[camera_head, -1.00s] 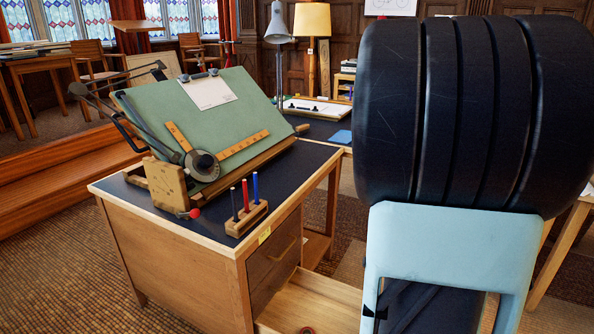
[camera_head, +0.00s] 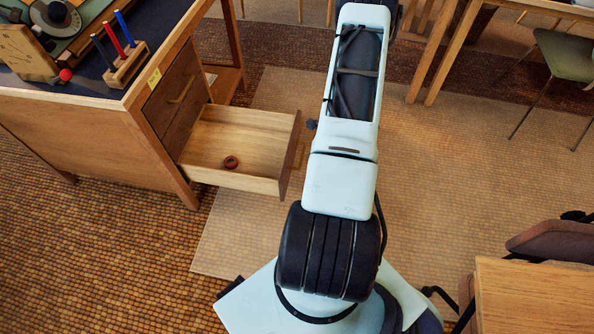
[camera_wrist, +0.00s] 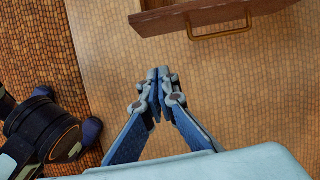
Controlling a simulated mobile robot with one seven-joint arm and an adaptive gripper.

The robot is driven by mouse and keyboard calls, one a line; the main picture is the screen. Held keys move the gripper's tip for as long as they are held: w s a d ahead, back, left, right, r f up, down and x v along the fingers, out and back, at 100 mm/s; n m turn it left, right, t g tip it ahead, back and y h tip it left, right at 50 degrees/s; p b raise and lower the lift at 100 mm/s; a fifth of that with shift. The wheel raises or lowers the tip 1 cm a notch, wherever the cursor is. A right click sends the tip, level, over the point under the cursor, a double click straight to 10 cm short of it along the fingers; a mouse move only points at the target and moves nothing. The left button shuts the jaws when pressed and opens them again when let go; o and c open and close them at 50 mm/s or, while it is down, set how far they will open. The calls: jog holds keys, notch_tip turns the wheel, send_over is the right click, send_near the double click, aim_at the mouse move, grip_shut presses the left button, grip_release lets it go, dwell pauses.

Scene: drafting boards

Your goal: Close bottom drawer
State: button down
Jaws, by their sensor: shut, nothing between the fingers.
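The bottom drawer (camera_head: 225,137) is pulled far out of the wooden desk (camera_head: 92,122) in the head view, with its front panel to the right. A small reddish-brown round object (camera_head: 231,162) lies inside it. In the wrist view the drawer front (camera_wrist: 165,20) crosses the top edge, with a brass bar handle (camera_wrist: 222,33) on it. My gripper (camera_wrist: 157,74) is shut and empty. Its fingertips appear below and left of the handle, apart from the drawer front in the picture. My gripper does not show in the head view.
The upper drawer (camera_head: 174,88) is shut. A pen block (camera_head: 126,66) stands on the desk top. A chair (camera_head: 562,62) and a wooden table (camera_head: 530,295) stand on the right. Mat-covered floor (camera_head: 235,235) below the drawer is clear.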

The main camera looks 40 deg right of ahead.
jog(key=a+f, duration=0.1)
jog(key=b, duration=0.3)
send_over(285, 182)
jog(key=s+d, duration=0.1)
jog(key=s, duration=0.1)
notch_tip(285, 182, down, 9)
jog(key=shift+d+m, duration=0.2)
jog(key=shift+m, duration=0.2)
jog(key=shift+f, duration=0.1)
jog(key=shift+w+a, duration=0.1)
